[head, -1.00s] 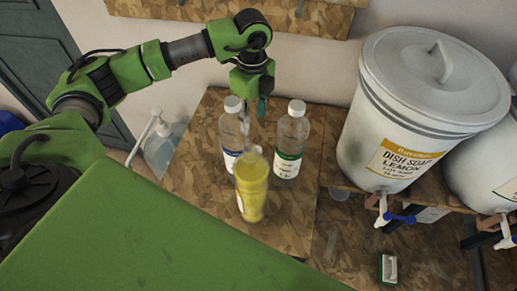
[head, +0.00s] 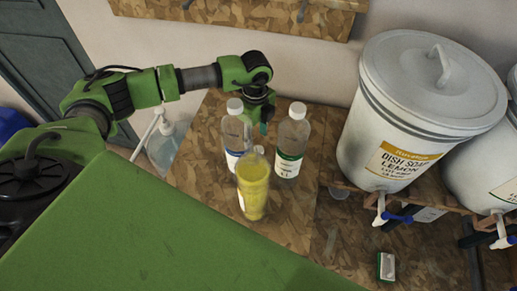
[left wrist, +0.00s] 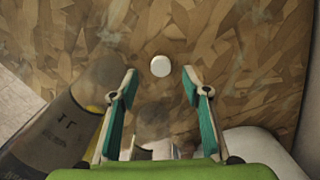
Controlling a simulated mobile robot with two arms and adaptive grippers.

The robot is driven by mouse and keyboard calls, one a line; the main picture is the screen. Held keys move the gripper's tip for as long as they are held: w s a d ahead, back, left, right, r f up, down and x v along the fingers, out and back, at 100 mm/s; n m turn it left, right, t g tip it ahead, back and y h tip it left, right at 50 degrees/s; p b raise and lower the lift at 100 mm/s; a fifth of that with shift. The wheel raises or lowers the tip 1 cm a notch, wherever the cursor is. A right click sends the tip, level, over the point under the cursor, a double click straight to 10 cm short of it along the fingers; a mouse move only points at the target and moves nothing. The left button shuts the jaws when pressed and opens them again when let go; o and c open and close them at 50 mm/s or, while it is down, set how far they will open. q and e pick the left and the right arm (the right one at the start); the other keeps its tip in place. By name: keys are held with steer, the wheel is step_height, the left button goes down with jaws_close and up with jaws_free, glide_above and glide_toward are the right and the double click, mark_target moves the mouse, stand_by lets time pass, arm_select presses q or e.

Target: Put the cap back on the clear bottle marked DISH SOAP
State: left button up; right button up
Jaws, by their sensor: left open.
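A round white cap (left wrist: 160,66) lies loose on the wooden table in the left wrist view. My left gripper (left wrist: 160,82) is open above it, with the cap between and slightly beyond its fingertips. In the head view my left gripper (head: 264,127) is behind the bottles, its fingertips partly hidden. A clear bottle with yellow liquid (head: 253,192) stands upright in front; a pale round shape shows at its top, and I cannot tell whether that is its neck or the cap. Its label is too small to read. My right gripper is out of view.
Two white-capped clear bottles stand behind, a blue-labelled one (head: 235,135) and a green-labelled one (head: 291,140). A bottle (left wrist: 65,125) is close to the left finger in the wrist view. A pump bottle (head: 161,145) stands left, a large DISH SOAP LEMON drum (head: 395,110) right.

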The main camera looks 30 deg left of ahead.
arm_select(q)
steer(key=shift+f, duration=0.15)
steer(key=f, duration=0.1)
steer(key=f+p, duration=0.1)
steer(key=f, duration=0.1)
steer(key=f+p, duration=0.1)
steer(key=shift+d+f, duration=0.25)
steer(key=shift+d, duration=0.15)
steer(key=shift+f, duration=0.2)
steer(key=c, duration=0.8)
